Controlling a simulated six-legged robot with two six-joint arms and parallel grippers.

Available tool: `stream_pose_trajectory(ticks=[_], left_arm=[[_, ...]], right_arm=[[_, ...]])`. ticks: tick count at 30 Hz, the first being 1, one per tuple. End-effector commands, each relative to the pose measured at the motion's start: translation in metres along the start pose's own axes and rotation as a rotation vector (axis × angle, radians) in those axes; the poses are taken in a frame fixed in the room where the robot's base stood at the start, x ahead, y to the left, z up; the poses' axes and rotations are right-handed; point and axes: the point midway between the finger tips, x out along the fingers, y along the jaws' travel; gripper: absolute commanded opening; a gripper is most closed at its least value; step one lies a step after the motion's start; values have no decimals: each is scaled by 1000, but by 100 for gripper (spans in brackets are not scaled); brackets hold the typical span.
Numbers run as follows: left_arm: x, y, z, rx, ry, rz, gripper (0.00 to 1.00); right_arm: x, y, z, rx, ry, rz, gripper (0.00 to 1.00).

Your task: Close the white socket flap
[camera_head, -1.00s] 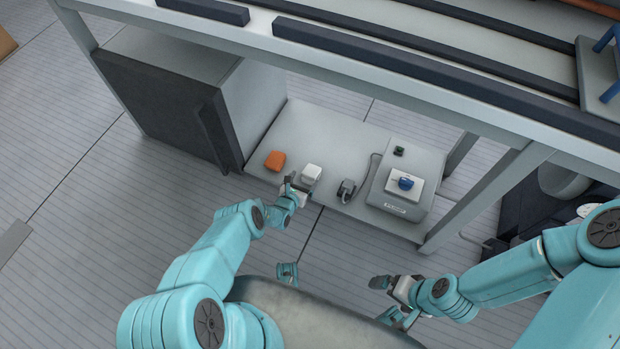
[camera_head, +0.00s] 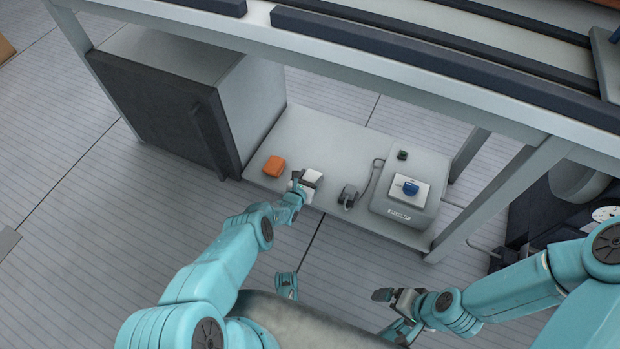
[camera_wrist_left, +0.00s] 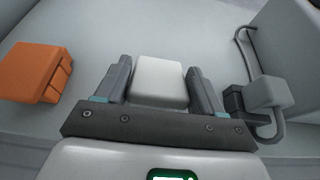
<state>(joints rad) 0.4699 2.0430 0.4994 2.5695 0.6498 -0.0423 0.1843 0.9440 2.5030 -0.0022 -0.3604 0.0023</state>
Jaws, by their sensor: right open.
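The white socket (camera_head: 313,175) stands on the low grey shelf (camera_head: 330,145), close to its front edge. My left gripper (camera_head: 299,184) is at the socket's near side and hides part of it. In the left wrist view the white socket (camera_wrist_left: 160,80) lies between the two spread fingers of my left gripper (camera_wrist_left: 159,70), with a narrow gap on each side. The flap's outline and angle cannot be made out. My right gripper (camera_head: 391,298) is open and empty, low in front of my body, well away from the socket.
An orange block (camera_head: 274,166) sits left of the socket. A grey plug with a cable (camera_head: 348,195) is to its right, then a grey box with a blue knob (camera_head: 411,188). A dark-fronted cabinet (camera_head: 165,110) stands at the left; a table beam (camera_head: 400,80) crosses above.

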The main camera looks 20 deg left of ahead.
Motion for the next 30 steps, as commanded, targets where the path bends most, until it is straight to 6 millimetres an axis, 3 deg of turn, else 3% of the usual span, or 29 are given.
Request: stream_pose_trajectory(ticks=[7,17,18,19,20,30], left_arm=[[2,0,-12,-1,-95,0,13],[0,0,-8,1,-125,0,13],[0,0,-8,1,-125,0,74],[0,0,-8,1,-125,0,84],[0,0,-8,1,-125,0,89],[-4,0,-7,1,-123,0,89]], right_arm=[[19,10,-4,11,11,1,100],[18,10,-6,14,15,2,100],[18,10,-6,14,14,2,100],[18,10,-6,14,14,2,100],[18,10,-6,14,14,2,100],[15,8,-5,12,12,1,100]])
